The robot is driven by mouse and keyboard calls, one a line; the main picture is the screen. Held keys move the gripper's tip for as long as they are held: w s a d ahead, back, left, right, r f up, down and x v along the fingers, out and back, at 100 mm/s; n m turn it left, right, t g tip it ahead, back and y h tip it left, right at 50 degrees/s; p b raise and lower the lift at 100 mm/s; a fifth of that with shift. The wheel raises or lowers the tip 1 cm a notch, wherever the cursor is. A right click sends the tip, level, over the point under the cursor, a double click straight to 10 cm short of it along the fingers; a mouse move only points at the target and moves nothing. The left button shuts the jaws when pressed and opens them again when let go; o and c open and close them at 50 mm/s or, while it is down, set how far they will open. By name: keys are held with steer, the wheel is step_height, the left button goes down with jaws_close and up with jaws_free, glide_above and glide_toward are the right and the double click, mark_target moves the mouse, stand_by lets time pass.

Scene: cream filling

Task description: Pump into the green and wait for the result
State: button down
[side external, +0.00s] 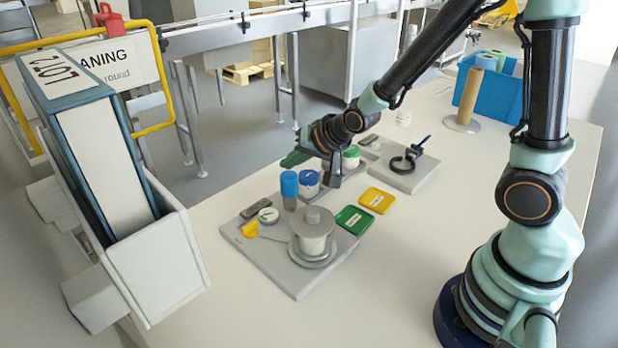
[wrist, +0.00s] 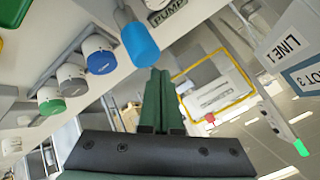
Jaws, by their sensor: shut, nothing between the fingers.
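A green-capped jar (side external: 351,153) stands in the row behind my gripper, partly covered by it; it also shows in the wrist view (wrist: 50,102) at the left. A blue-capped jar (side external: 308,183) is at the other end of that row, with a grey-capped one (wrist: 72,77) between them. An upright blue cylinder (side external: 289,184) stands near the row's blue end; in the wrist view (wrist: 140,45) a plate reading PUMP (wrist: 167,11) is beside it. My gripper (side external: 292,158) is shut and empty, above the blue cylinder and blue-capped jar, apart from the table; its fingers (wrist: 158,74) point forward.
A grey board (side external: 290,278) holds a lidded pot (side external: 313,232). A green square (side external: 353,219) and a yellow square (side external: 377,200) lie beside it. Another board (side external: 418,178) carries a black ring. A blue crate (side external: 490,98) is behind. The front of the table is clear.

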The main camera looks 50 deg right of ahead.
mark_target(292, 177)
steer(key=shift+f, duration=0.3)
steer(key=shift+f, duration=1.15)
stand_by(1.1)
steer(key=shift+r, duration=1.65)
step_height(292, 177, up, 6)
stand_by(2.7)
steer(key=shift+f, duration=3.05)
